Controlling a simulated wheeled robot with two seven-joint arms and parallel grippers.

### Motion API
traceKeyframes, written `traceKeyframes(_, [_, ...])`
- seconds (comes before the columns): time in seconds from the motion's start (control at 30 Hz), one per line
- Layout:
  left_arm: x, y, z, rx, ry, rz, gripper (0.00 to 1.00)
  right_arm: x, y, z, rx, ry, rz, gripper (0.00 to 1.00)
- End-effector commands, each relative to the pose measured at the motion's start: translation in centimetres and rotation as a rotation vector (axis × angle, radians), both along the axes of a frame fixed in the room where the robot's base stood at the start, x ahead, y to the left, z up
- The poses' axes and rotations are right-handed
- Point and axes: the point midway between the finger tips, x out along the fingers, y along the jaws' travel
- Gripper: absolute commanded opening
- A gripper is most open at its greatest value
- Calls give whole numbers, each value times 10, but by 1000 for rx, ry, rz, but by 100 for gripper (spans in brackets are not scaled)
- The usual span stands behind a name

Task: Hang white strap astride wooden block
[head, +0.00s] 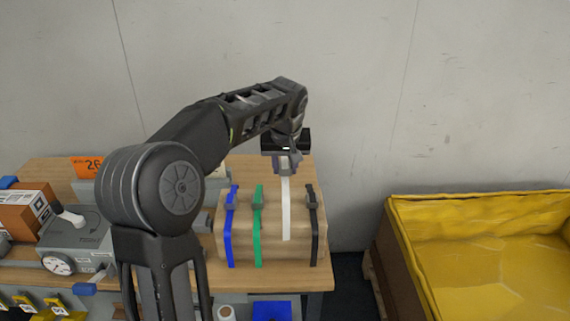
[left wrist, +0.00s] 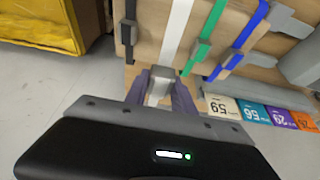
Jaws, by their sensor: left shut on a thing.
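The white strap (head: 286,212) runs from my left gripper (head: 287,163) down over the front face of the wooden block (head: 272,231). My left gripper is just above and behind the block's top edge. In the left wrist view, its purple fingers (left wrist: 160,90) are shut on the grey buckle end of the white strap (left wrist: 177,32). The wooden block (left wrist: 151,30) fills the top of that view. Whether the strap rests on the block's top is unclear. My right gripper is not in view.
Blue (head: 232,222), green (head: 258,225) and black (head: 313,222) straps hang on the block, with the white one between green and black. A grey scale (head: 75,243) stands left on the wooden table. A yellow-lined bin (head: 480,240) stands right.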

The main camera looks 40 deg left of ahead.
Motion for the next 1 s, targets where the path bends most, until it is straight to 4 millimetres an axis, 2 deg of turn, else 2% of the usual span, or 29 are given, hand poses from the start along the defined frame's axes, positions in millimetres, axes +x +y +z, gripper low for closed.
traceKeyframes(0.03, [0, 0, -7, 0, 0, 0, 0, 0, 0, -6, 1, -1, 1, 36])
traceKeyframes(1.0, [0, 0, -81, 0, 0, 0, 0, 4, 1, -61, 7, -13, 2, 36])
